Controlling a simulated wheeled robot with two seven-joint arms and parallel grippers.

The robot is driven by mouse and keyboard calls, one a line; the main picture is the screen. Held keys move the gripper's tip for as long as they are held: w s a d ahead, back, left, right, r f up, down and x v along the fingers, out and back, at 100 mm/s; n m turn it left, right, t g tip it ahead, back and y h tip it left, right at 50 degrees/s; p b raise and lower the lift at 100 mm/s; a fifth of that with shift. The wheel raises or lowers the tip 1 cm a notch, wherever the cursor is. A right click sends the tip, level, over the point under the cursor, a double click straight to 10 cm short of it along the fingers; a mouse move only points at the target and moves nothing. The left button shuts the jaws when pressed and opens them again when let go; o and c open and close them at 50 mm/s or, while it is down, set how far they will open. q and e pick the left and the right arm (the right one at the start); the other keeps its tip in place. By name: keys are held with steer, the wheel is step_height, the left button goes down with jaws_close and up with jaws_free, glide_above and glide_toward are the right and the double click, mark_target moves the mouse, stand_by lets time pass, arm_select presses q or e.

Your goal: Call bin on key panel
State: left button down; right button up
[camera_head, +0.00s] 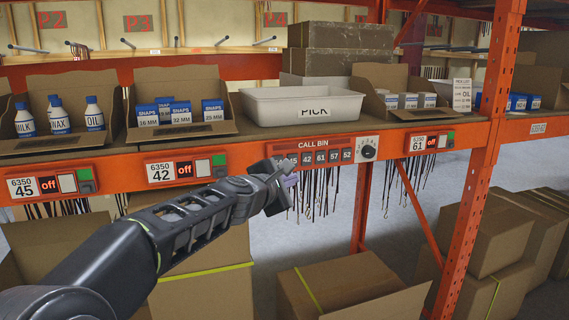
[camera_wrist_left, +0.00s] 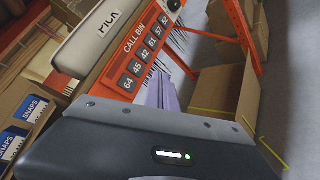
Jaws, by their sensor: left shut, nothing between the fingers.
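The orange CALL BIN key panel (camera_head: 325,144) is on the front of the shelf beam, below the white bin. Its dark number keys run in a row, with 45, 42, 61, 57 and 52 readable in the head view. My left gripper (camera_head: 288,181) is shut and empty, in front of the panel's left end, and hides the leftmost key. In the left wrist view the panel (camera_wrist_left: 134,48) shows all its keys, starting with 64. The shut fingers (camera_wrist_left: 162,94) are beside the lower keys there; whether they touch is unclear. My right gripper is not in view.
A round dial (camera_head: 368,148) is at the panel's right end. The white PICK bin (camera_head: 268,106) stands above. Hooked cords hang below the beam. An open cardboard box (camera_head: 345,280) is beneath.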

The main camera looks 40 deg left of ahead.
mark_target(278, 162)
arm_select(q)
steer(key=w+a+p, duration=0.1)
steer(key=w+a, duration=0.4)
steer(key=a, duration=0.2)
steer(key=shift+w+p, duration=0.15)
steer(key=shift+p, duration=0.15)
stand_by(0.4)
steer(key=shift+w, duration=0.1)
stand_by(1.8)
steer(key=shift+w+a, duration=0.15)
steer(key=shift+a, duration=0.15)
steer(key=shift+w+a+p, duration=0.25)
steer(key=shift+a+p, duration=0.05)
steer(key=shift+a, duration=0.05)
stand_by(0.7)
steer(key=shift+s+d, duration=0.1)
steer(key=shift+d, duration=0.05)
steer(key=shift+s+d+b, duration=0.4)
steer(key=shift+d, duration=0.1)
stand_by(0.5)
